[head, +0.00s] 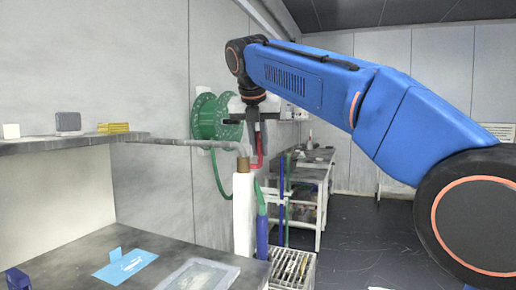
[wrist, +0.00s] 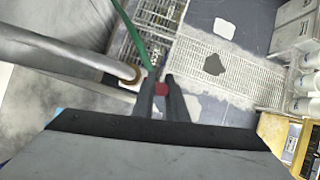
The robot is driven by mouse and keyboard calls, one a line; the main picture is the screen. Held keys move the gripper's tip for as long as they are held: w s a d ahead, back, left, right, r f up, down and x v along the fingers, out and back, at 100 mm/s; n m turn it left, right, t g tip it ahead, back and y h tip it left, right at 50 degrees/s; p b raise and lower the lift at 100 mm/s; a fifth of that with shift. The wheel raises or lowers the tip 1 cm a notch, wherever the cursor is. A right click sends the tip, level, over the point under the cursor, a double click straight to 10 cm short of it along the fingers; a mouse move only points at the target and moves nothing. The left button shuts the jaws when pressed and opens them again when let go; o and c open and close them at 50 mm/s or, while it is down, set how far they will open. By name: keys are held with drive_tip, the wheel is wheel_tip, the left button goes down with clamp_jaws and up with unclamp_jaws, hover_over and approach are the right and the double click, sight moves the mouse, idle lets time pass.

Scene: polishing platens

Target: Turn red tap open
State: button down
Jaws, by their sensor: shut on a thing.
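The red tap handle (head: 256,158) hangs beside the bent grey pipe (head: 185,143) and its brass fitting (head: 243,164), on top of a white post (head: 244,210). My gripper (head: 259,145) points down at it from above, and is shut on the red handle. In the wrist view the red handle (wrist: 161,87) shows as a small red spot between the two dark fingertips of my gripper (wrist: 162,82). The pipe (wrist: 60,50) comes in from the left there. Most of the handle is hidden by the fingers.
A green hose reel (head: 212,117) is on the wall behind, with a green hose hanging down. A workbench (head: 75,255) and a shelf (head: 90,140) stand at the left. A metal grate (head: 290,266) lies below the tap. Dark floor (head: 370,235) is open at the right.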

drive_tip(key=shift+w+d+g+y, duration=0.1)
drive_tip(key=shift+w+g+y, duration=0.25)
drive_tip(key=shift+g, duration=0.25)
drive_tip(key=c, duration=1.8)
unclamp_jaws()
drive_tip(key=shift+f, duration=0.1)
drive_tip(key=shift+o, duration=0.2)
drive_tip(key=v, duration=0.7)
drive_tip(key=shift+r, duration=0.3)
drive_tip(key=shift+s, duration=0.1)
